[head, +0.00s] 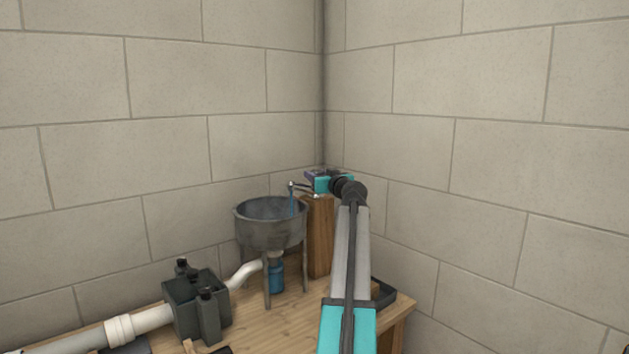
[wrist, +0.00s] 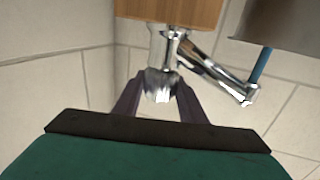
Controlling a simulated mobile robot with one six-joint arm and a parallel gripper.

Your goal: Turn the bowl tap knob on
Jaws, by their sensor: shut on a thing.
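The chrome tap (wrist: 203,65) stands on top of the wooden post (wrist: 170,10), and its spout reaches over the bowl. The wrist view shows it upside down. My gripper (wrist: 158,97) is shut on the tap knob (wrist: 160,84), with one dark finger on each side of it. In the head view my gripper (head: 311,177) is at the top of the post, behind the bowl's right rim; the knob is hidden there. A blue stream (wrist: 262,67) runs from the spout tip into the grey metal bowl (head: 270,230). The stream also shows in the head view (head: 292,205).
The bowl stands on legs on the wooden bench (head: 285,318). A white pipe (head: 143,323) and a dark clamp-like block (head: 196,305) are at the left. A dark tray (head: 384,292) lies at the right edge. Block walls meet close behind the post.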

